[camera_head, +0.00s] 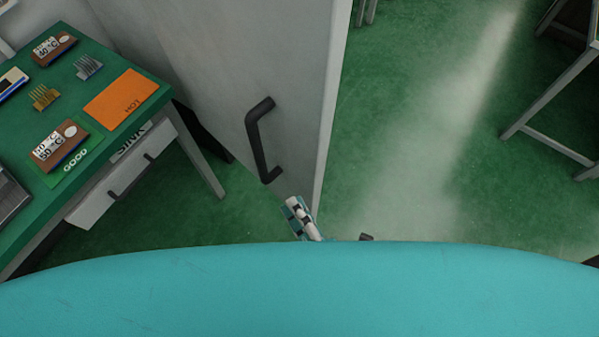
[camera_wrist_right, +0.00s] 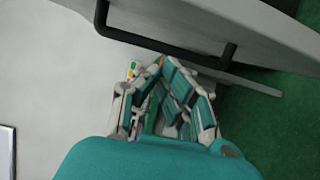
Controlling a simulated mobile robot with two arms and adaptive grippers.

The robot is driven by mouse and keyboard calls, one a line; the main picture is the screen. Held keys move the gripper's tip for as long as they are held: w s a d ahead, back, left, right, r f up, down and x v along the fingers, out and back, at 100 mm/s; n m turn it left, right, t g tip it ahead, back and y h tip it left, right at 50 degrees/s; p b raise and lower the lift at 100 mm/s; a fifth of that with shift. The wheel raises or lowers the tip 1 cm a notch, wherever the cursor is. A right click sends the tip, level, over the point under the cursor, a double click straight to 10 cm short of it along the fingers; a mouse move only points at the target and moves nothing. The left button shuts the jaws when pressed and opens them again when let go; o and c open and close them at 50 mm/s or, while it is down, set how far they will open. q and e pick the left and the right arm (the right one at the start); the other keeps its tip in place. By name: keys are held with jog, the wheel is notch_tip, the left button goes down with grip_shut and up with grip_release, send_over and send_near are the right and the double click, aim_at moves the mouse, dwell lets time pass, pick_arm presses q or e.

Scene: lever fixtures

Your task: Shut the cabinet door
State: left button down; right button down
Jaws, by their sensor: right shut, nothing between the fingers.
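The grey cabinet door (camera_head: 225,70) stands open, its vertical free edge facing me in the head view. A black bar handle (camera_head: 256,145) is on its left-hand face; the handle also shows at the top of the right wrist view (camera_wrist_right: 165,48). My right gripper (camera_head: 298,205) is just below the handle, near the door's lower part. In the right wrist view its fingertips (camera_wrist_right: 163,63) come together with nothing between them, close below the handle bar. Whether it touches the door I cannot tell. My left gripper is not in view.
A green-topped table (camera_head: 60,210) with a drawer (camera_head: 125,180), an orange HOT mat (camera_head: 120,98) and small blocks stands at the left. Green floor right of the door is open. A metal-legged table (camera_head: 555,95) stands at the far right.

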jog(key=w+p, duration=0.1)
jog(key=w, duration=0.5)
jog(key=shift+w+d+p, duration=0.3)
jog(key=shift+w+p, duration=0.05)
jog(key=shift+p, duration=0.05)
